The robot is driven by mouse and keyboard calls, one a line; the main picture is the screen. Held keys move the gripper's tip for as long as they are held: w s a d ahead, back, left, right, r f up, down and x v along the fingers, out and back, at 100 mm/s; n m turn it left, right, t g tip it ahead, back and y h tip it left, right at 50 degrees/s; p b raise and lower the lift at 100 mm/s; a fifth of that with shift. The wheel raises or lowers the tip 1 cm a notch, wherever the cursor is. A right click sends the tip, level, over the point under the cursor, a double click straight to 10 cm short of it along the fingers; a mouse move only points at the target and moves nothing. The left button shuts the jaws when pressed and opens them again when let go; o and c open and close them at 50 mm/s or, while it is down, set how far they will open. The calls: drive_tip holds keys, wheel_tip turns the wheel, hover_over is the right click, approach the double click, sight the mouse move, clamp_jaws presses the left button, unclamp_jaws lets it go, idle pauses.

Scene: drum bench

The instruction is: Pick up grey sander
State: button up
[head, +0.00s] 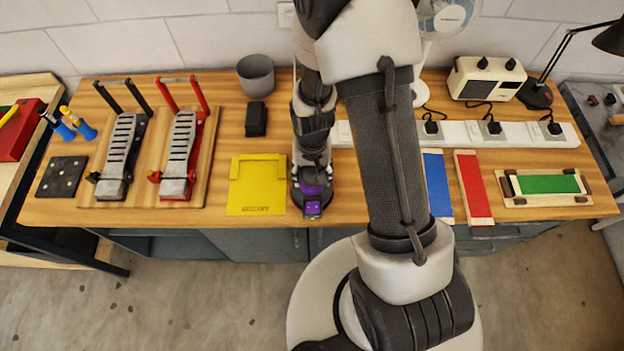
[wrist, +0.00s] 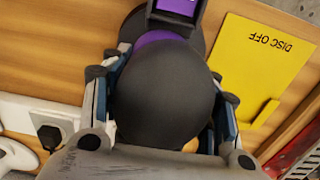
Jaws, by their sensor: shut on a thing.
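The grey sander (wrist: 165,95) has a dark rounded top, a purple body and a round dark base. It fills the space between my fingers in the wrist view. In the head view, the sander (head: 311,193) is at the bench's front, just right of the yellow DISC OFF sheet (head: 257,200). Its upper part is hidden by my gripper there. My gripper (head: 312,168) comes down over it from above and is shut on its rounded top. I cannot tell whether the base touches the bench.
Two slotted pedals (head: 122,150) stand left of the yellow sheet. A grey pot (head: 256,76) and a black block (head: 256,119) are behind it. A white power strip (head: 470,134) runs along the back right. Blue (head: 437,185), red (head: 472,186) and green (head: 548,184) boards lie right.

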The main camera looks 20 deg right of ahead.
drive_tip(key=c, duration=0.5)
drive_tip(key=shift+w, duration=0.1)
drive_tip(key=shift+c, duration=0.6)
drive_tip(key=shift+r, duration=0.15)
